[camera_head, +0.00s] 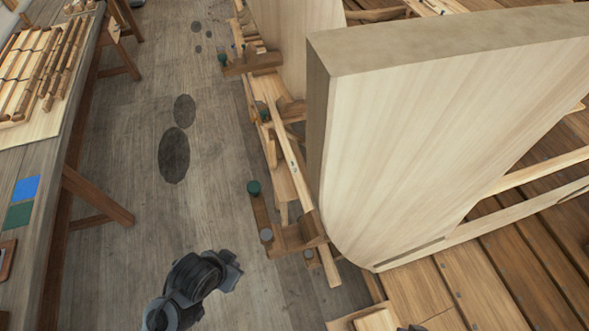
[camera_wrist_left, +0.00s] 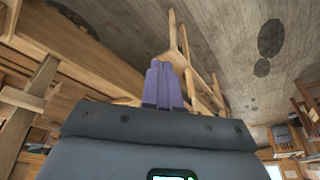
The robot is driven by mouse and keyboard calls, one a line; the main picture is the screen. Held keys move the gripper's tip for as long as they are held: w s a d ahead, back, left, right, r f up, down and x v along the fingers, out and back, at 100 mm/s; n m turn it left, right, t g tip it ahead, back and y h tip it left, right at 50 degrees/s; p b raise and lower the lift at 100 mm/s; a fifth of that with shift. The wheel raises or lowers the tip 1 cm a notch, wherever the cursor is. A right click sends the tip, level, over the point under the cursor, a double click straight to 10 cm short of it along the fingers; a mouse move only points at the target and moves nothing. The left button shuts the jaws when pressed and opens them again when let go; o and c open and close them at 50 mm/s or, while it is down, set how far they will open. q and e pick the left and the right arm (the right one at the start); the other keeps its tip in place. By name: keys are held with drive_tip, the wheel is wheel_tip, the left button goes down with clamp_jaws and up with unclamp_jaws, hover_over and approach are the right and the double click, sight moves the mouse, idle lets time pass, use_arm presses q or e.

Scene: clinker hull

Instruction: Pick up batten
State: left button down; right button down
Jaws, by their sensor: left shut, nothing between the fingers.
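A long thin light-wood strip, which looks like the batten (camera_head: 292,162), slants along the row of wooden supports, just left of the big pale plank form. I cannot tell for sure that it is the batten. My left gripper (camera_head: 234,270) is over the floor, left of the strip's near end and apart from it. In the left wrist view the purple fingers (camera_wrist_left: 163,84) are together and empty, with wooden rails behind their tips. My right gripper is not recognisable in either view.
The large pale upright form (camera_head: 440,130) blocks the right side. A workbench (camera_head: 40,170) with wooden tools (camera_head: 42,70) is at the left. The floor (camera_head: 130,150) between is clear.

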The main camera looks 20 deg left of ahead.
idle(0.3)
use_arm(q)
drive_tip(key=c, duration=0.8)
unclamp_jaws()
drive_tip(key=shift+d, duration=0.1)
drive_tip(key=shift+o, duration=0.2)
